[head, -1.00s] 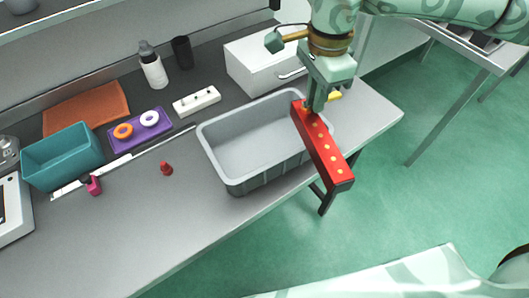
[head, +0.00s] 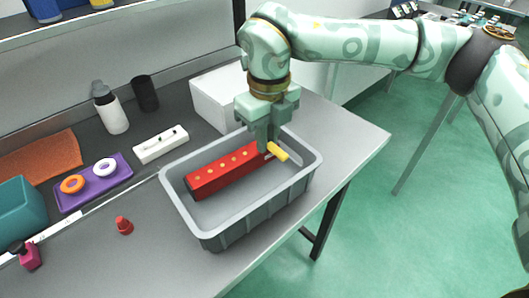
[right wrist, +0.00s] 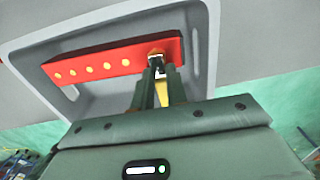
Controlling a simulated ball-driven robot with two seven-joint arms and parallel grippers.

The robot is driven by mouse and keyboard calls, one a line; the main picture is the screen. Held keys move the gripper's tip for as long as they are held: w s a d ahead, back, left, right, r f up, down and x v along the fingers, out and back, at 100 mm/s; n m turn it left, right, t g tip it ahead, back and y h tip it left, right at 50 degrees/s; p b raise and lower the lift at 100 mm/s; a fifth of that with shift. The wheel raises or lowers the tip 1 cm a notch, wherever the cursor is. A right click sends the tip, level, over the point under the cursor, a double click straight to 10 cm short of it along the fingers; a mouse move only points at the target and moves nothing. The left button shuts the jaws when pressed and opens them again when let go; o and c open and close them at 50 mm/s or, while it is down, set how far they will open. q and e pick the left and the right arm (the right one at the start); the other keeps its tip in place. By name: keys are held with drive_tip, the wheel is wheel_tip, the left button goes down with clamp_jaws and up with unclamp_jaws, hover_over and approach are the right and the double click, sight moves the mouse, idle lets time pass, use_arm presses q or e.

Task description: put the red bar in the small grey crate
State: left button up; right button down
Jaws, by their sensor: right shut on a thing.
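The red bar (head: 222,172) has a row of yellow dots along it. It lies across the opening of the small grey crate (head: 225,238), within its rim in the head view. I cannot tell whether it touches the crate's floor. My right gripper (head: 266,148) is shut on the bar's right end. In the right wrist view, the fingers (right wrist: 160,85) meet the bar (right wrist: 105,62) near one end, with the crate (right wrist: 205,25) behind it. A yellow piece (head: 280,152) shows beside the fingertips; I cannot tell whether it is joined to the bar. My left gripper is out of view.
A white box (head: 215,100) stands behind the crate. A white block (head: 160,146), a purple tray (head: 110,190) with rings, a small red piece (head: 124,226) and a teal bin (head: 20,210) are to the left. The table right of the crate is clear.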

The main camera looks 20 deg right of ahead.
wheel_tip(320, 180, down, 3)
drive_tip(key=shift+f+b, duration=0.15)
drive_tip(key=shift+b, duration=0.25)
drive_tip(key=c, duration=1.4)
unclamp_jaws()
drive_tip(key=shift+f, duration=0.1)
wheel_tip(320, 180, up, 12)
drive_tip(key=p, duration=0.4)
drive_tip(key=shift+d+r, duration=0.1)
drive_tip(key=shift+r, duration=0.1)
